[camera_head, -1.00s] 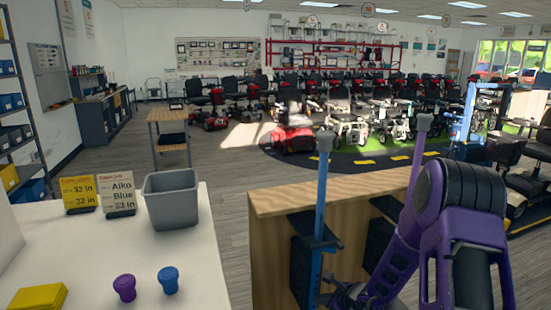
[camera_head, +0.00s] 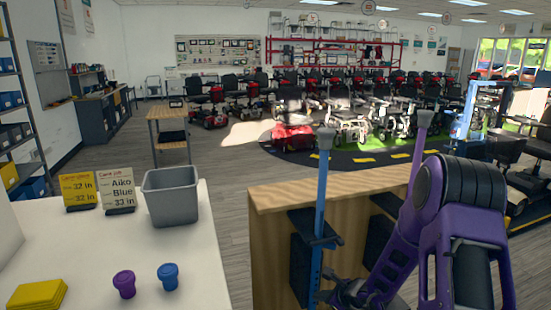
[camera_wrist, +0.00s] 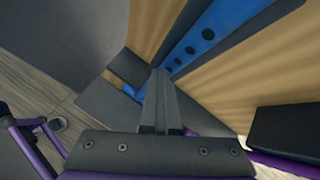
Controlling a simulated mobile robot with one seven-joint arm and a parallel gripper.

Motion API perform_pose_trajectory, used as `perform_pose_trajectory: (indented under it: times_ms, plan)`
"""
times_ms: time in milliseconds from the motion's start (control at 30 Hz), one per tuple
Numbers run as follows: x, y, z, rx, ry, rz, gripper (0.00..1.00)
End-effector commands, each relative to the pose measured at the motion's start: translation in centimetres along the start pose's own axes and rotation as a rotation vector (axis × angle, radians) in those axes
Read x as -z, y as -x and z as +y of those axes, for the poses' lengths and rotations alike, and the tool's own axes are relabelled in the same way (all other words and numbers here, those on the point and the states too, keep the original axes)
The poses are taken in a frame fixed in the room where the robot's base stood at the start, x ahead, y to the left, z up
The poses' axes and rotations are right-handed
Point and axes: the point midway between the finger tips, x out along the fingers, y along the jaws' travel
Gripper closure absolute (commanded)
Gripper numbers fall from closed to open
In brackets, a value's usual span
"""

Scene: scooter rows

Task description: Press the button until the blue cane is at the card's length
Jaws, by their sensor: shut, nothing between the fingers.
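The blue cane (camera_head: 321,200) stands upright with a grey handle on top, held in a black bracket on the wooden stand. In the wrist view the blue cane (camera_wrist: 215,30) is a blue shaft with a row of dark holes. The card (camera_head: 117,190) on the white counter reads "Aiko Blue 33 in". My gripper (camera_wrist: 160,75) is shut and empty, its fingertips close beside the lower part of the shaft; I cannot tell whether they touch it. The button cannot be made out.
The wooden stand (camera_head: 275,240) is close in front. A yellow card (camera_head: 78,190), a grey bin (camera_head: 170,197) and purple and blue cups are on the counter.

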Motion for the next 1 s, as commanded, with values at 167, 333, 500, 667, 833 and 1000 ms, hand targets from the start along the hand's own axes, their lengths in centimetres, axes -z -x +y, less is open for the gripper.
perform_pose_trajectory:
  times_ms: [167,333,500,667,833,1000]
  plan:
    - [-0.2,0.6,0.3,0.004,0.007,-0.015,1.0]
    - [0.1,0.9,0.5,0.002,0.005,-0.01,1.0]
    - [0.3,0.9,0.6,0.002,0.003,-0.006,1.0]
    - [1.1,1.6,1.1,0.002,0.003,-0.003,1.0]
    - [2.0,2.8,2.0,0.002,0.002,-0.003,1.0]
    - [2.8,4.1,2.9,0.002,0.002,-0.002,1.0]
